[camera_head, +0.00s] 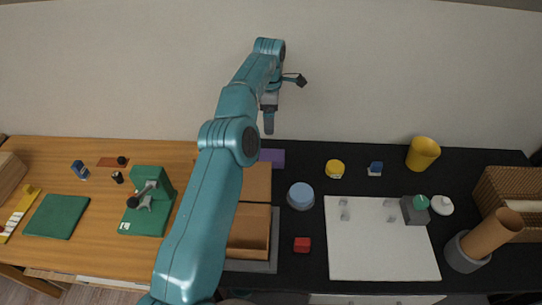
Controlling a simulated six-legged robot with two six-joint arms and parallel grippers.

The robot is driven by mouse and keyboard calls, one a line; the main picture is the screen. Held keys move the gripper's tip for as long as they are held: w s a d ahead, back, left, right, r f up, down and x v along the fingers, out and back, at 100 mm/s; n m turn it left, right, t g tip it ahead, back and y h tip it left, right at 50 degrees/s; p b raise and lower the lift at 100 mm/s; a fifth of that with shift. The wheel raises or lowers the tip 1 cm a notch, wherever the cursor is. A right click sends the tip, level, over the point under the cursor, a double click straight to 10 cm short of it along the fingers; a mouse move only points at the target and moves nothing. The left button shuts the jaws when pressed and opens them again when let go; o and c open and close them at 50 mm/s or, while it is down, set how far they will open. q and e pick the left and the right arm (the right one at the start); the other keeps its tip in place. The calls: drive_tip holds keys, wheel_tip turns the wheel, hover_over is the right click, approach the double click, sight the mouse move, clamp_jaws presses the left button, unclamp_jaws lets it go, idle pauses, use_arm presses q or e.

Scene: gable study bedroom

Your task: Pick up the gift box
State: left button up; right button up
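No box with a plain ribbon or bow shows, so I cannot tell for certain which thing is the gift box. My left arm rises from the bottom, left of centre. Its gripper (269,122) hangs before the wall, empty, high and apart from these boxes. Its finger opening is not clear. My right gripper does not show.
A brown open box (249,232), blue-lidded round container (300,195), yellow tin (335,168) and yellow cup (423,153) stand on the black worktop. A wicker basket (510,198) and leaning brown cylinder (492,234) are at right. The white board (380,250) is largely clear.

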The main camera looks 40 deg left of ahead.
use_arm(q)
wheel_tip(320, 180, down, 5)
drive_tip(key=s+b, duration=0.1)
drive_tip(key=b, duration=0.2)
hover_over(269, 154)
drive_tip(key=f, duration=0.4)
drive_tip(key=shift+s+d+f, duration=0.1)
drive_tip(key=shift+d+f, duration=0.1)
drive_tip(key=shift+f, duration=0.2)
drive_tip(key=shift+s+f, duration=0.25)
drive_tip(key=shift+f, duration=0.2)
drive_tip(key=f, duration=0.1)
drive_tip(key=f+p, duration=0.1)
drive_tip(key=f, duration=0.3)
drive_tip(key=shift+w+a, duration=0.15)
drive_tip(key=shift+w, duration=0.1)
drive_tip(key=shift+f, duration=0.25)
drive_tip(key=c, duration=1.2)
